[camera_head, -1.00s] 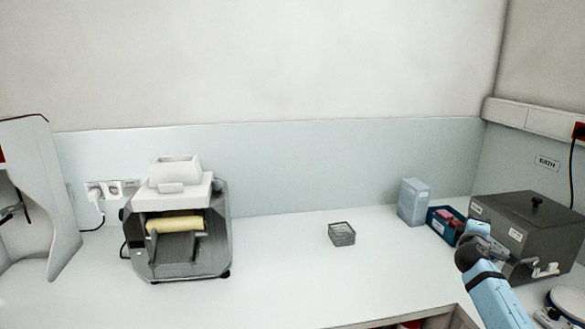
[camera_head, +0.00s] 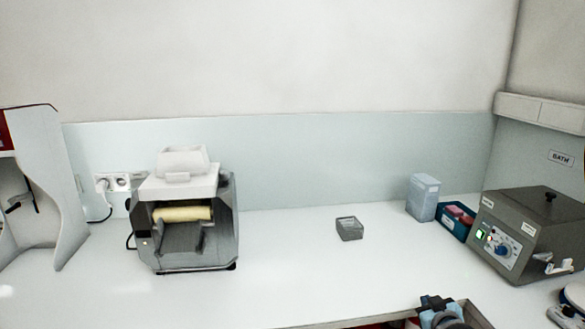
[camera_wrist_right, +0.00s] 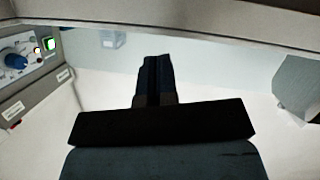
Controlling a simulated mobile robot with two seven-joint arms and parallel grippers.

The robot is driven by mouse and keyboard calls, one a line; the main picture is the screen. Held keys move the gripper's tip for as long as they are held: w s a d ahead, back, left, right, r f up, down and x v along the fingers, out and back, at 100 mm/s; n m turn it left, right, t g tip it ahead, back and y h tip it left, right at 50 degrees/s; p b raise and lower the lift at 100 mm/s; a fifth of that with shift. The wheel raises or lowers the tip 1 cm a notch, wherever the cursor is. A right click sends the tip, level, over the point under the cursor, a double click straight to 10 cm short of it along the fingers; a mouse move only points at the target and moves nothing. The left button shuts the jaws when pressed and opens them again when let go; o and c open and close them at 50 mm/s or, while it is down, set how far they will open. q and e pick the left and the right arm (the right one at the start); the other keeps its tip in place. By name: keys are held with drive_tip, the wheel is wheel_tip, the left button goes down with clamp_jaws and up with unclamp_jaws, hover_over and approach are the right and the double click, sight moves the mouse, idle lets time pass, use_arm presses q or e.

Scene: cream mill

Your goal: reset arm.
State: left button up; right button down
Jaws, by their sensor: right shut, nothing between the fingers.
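My right gripper (camera_head: 437,302) is low at the bottom right of the head view, over the front edge of the counter. It is shut and holds nothing. In the right wrist view its dark fingers (camera_wrist_right: 153,80) are together, pointing toward the pale counter and wall. My left gripper shows in no view.
A grey mill (camera_head: 188,225) with a yellow roller stands on the left of the counter. A small grey box (camera_head: 349,228), a blue-grey carton (camera_head: 423,197), a blue tray (camera_head: 453,228) and a grey bath (camera_head: 540,225) stand to the right. The middle counter (camera_head: 300,275) is clear.

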drive_tip(key=s+a+f+g+y+b, duration=0.1)
drive_tip(key=s+a+f+b, duration=0.1)
drive_tip(key=s+a+f, duration=0.5)
drive_tip(key=s+a+f+g+y+b, duration=0.1)
drive_tip(key=s+a+f+b, duration=0.15)
drive_tip(key=s+f, duration=0.75)
use_arm(q)
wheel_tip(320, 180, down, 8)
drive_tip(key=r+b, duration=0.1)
drive_tip(key=b, duration=0.1)
use_arm(e)
drive_tip(key=s+a+f+g+y, duration=0.1)
drive_tip(key=s+a, duration=0.3)
drive_tip(key=s, duration=0.6)
drive_tip(key=s+a+f+g, duration=0.15)
drive_tip(key=s+a, duration=0.25)
drive_tip(key=s, duration=0.7)
use_arm(q)
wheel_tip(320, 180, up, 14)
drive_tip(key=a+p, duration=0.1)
drive_tip(key=p, duration=1.6)
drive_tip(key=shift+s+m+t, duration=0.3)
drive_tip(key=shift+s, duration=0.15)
use_arm(e)
wheel_tip(320, 180, up, 14)
drive_tip(key=d, duration=0.1)
drive_tip(key=shift+d+r+t, duration=0.2)
drive_tip(key=shift+d+t, duration=0.15)
drive_tip(key=shift+t, duration=0.1)
